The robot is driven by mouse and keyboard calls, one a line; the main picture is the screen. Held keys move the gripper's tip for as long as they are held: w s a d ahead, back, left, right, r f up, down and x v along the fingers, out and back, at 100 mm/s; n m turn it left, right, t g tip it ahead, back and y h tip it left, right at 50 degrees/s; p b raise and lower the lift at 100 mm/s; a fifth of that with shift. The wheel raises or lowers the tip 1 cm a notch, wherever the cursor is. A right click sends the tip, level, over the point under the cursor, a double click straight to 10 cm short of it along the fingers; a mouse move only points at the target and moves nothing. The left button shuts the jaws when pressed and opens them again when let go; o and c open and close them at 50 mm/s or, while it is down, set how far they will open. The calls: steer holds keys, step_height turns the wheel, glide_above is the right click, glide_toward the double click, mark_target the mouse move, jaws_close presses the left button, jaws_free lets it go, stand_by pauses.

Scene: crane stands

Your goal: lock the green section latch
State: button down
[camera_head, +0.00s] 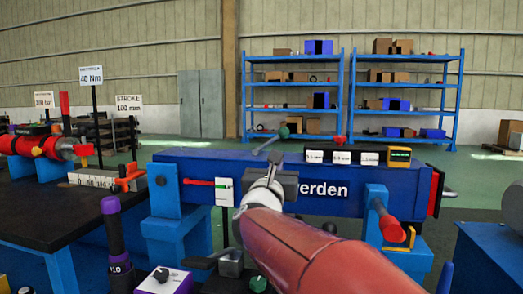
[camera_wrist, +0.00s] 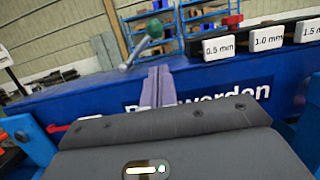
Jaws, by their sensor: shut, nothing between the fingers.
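A lever with a green ball knob (camera_head: 284,132) stands at the top edge of the blue beam (camera_head: 330,205) marked "werden"; I take it to be the green section latch. Its grey rod slants down to the left. In the wrist view the green knob (camera_wrist: 155,29) is just beyond my fingertips, slightly left, with the rod running down-left to the beam top. My gripper (camera_head: 274,160) is shut and empty in front of the beam, just below the lever. In the wrist view my gripper (camera_wrist: 160,70) has its fingers together; I cannot tell whether they touch the lever.
Thickness blocks (camera_head: 342,157) marked in mm and a red knob (camera_head: 340,140) sit on the beam's top right. A red-handled clamp (camera_head: 390,225) is at the right. A dark bench (camera_head: 40,220) with red tools stands left. Blue shelves (camera_head: 350,95) are far behind.

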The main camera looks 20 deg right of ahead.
mark_target(280, 136)
steer(key=p+x, duration=0.2)
steer(key=x, duration=0.8)
steer(key=shift+s+p, duration=0.1)
steer(key=shift+p, duration=0.25)
